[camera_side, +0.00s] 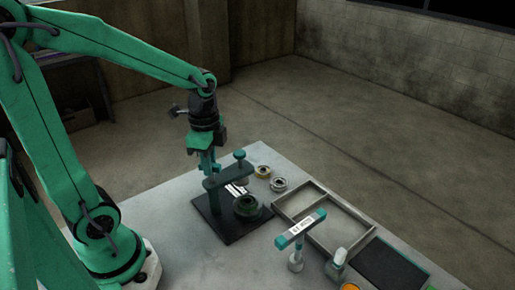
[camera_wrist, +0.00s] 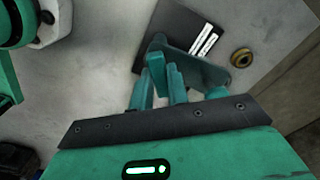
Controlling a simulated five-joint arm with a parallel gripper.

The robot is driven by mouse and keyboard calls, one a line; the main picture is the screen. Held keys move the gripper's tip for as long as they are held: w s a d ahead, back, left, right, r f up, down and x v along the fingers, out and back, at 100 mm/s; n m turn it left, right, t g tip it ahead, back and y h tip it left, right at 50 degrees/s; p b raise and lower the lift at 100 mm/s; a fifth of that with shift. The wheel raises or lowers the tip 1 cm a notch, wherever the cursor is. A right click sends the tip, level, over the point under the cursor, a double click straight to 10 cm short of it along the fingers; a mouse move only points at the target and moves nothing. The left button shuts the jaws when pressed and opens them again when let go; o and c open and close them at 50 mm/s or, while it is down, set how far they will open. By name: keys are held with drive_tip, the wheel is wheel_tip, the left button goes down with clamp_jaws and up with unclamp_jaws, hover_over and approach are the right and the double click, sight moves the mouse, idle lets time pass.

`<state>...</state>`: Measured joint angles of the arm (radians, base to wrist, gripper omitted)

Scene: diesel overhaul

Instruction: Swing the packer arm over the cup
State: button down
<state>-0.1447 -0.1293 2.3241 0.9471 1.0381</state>
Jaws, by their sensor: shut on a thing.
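The packer arm (camera_side: 229,178) is a flat teal bar on an upright post, with a knobbed plunger (camera_side: 239,156) through its right end. It also shows in the wrist view (camera_wrist: 208,72). My gripper (camera_side: 209,169) is shut on a teal upright piece at the bar's left end; in the wrist view its fingers (camera_wrist: 160,85) close around it. The round dark-green cup (camera_side: 247,206) sits on the black base plate (camera_side: 213,224), low beneath the bar's right end. I cannot tell whether the plunger is exactly above it. The cup is hidden in the wrist view.
Brass and grey rings (camera_side: 263,171) lie just beyond. A divided tray (camera_side: 322,220), a labelled T-shaped tool (camera_side: 300,229) and a dark mat (camera_side: 388,262) are to the right.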

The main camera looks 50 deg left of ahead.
drive_tip(key=shift+m, duration=0.3)
drive_tip(key=m, duration=0.3)
drive_tip(key=shift+m, duration=2)
drive_tip(key=c, duration=1.4)
unclamp_jaws()
drive_tip(key=shift+o, duration=0.2)
drive_tip(key=shift+r, duration=0.15)
